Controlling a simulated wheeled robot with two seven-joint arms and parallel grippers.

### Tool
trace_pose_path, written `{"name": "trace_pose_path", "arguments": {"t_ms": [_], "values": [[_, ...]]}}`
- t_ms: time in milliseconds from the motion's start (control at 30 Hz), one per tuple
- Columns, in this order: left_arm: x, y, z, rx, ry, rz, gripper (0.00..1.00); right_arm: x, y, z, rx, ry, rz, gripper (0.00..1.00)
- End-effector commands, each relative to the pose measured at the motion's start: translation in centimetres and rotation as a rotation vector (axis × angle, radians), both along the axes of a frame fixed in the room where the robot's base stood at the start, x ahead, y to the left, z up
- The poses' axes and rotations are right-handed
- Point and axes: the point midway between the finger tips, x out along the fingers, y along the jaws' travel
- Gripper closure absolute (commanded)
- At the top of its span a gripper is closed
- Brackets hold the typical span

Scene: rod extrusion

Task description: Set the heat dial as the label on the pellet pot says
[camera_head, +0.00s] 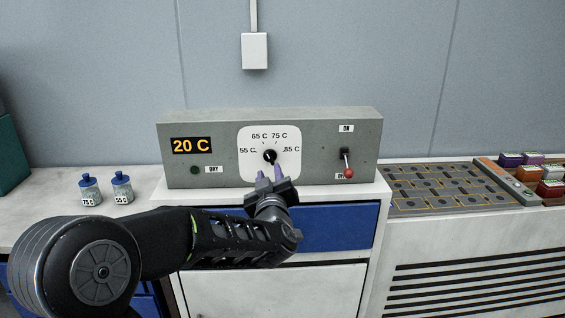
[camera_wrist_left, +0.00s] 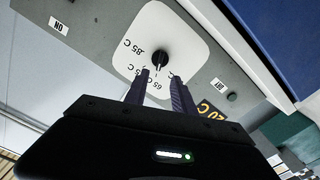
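The heat dial is a black knob (camera_head: 270,156) on a white plate marked 55 C, 65 C, 75 C and 85 C. It also shows in the left wrist view (camera_wrist_left: 161,58); which mark it points at I cannot tell. My left gripper (camera_head: 270,174) is open and empty, its purple-grey fingers just below and in front of the knob. In the left wrist view its fingertips (camera_wrist_left: 159,78) are apart, short of the knob. Two blue-lidded pots stand on the counter: the left one (camera_head: 91,190) is labelled 75 C, the right one (camera_head: 122,187) seemingly 55 C. My right gripper is out of view.
The grey control box (camera_head: 220,168) has a display (camera_head: 191,145) reading 20 C, a DRY label and a red-tipped lever (camera_head: 348,172) pointing down, away from ON. A slotted tray (camera_head: 440,188) and several coloured boxes (camera_head: 527,172) are at the right.

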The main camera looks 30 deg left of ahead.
Motion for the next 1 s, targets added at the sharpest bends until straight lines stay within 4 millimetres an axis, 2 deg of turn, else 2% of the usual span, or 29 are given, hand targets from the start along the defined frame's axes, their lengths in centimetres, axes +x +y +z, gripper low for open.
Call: {"name": "trace_pose_path", "arguments": {"t_ms": [367, 800, 1000], "values": [[0.5, 0.2, 0.0, -0.001, 0.002, -0.002, 0.69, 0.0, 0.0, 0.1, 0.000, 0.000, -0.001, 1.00], [5.2, 3.9, 0.0, -0.001, 0.003, -0.001, 0.69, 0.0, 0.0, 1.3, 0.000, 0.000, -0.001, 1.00], [6.3, 4.6, -0.1, 0.000, 0.003, -0.004, 0.69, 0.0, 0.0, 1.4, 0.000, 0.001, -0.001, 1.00]]}}
